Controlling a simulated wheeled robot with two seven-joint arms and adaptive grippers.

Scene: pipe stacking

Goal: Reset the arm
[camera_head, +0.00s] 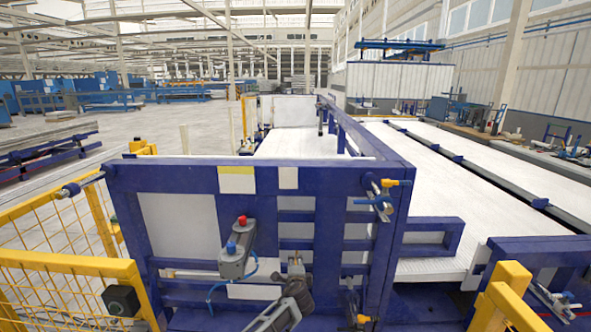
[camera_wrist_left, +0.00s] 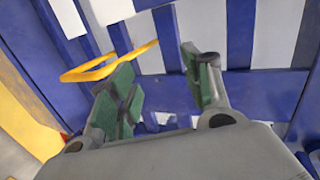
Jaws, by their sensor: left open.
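My left gripper (camera_head: 296,270) shows low in the middle of the head view, in front of the big blue frame (camera_head: 200,179). Its dark grey wrist comes up from the bottom edge. In the left wrist view its two green-padded fingers (camera_wrist_left: 160,88) stand wide apart with nothing between them. Blue bars and pale panels of the frame lie beyond the fingertips. My right gripper is not in view. I cannot make out a pipe in either view.
A yellow mesh fence (camera_head: 65,265) stands at the left, and a yellow post (camera_head: 505,290) at the right. A yellow loop (camera_wrist_left: 108,62) shows near the left finger. Long white beds stretch behind.

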